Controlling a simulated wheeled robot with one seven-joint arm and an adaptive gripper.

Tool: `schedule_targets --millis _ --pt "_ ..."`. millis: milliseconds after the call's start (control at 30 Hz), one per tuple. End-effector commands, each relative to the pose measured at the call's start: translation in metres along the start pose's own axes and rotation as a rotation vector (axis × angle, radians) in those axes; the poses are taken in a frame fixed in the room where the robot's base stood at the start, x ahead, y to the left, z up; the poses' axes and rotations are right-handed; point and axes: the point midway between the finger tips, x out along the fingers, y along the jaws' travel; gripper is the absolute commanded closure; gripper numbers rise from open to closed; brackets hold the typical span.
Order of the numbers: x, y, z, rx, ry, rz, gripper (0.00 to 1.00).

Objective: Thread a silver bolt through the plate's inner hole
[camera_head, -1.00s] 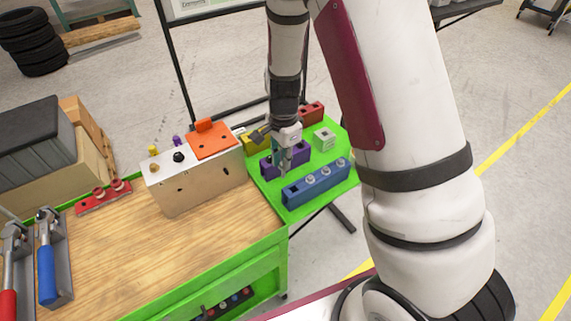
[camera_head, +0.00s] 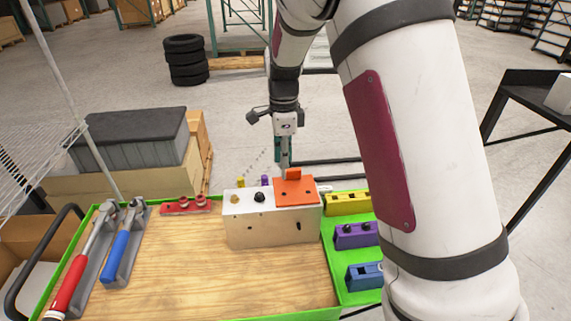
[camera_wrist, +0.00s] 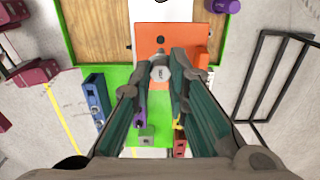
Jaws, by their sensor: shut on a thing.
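My gripper (camera_head: 285,158) is shut on a silver bolt, above the orange plate (camera_head: 297,193). The bolt's hex head (camera_wrist: 161,73) shows between the fingertips in the wrist view; its shank is hidden below the head. The plate lies on top of the beige chassis box (camera_head: 272,230), on its right part, and has a small raised orange block at its back edge. One dark plate hole (camera_wrist: 160,40) is clear in the wrist view, just beyond the bolt head. I cannot tell whether the bolt touches the plate.
The box top also has a black knob (camera_head: 260,197) and a tan knob (camera_head: 235,198). Yellow (camera_head: 345,204), purple (camera_head: 355,236) and blue (camera_head: 364,276) holders stand on the green shelf to the right. The wooden bench top (camera_head: 205,275) in front is clear.

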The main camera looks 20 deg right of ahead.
Motion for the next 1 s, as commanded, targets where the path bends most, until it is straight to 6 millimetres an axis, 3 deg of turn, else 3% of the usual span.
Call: schedule_targets --millis 700,1000 --pt "0.043 0.000 0.000 -0.001 -0.001 0.001 1.00" --pt "0.048 0.000 0.000 -0.001 -0.001 0.000 1.00"
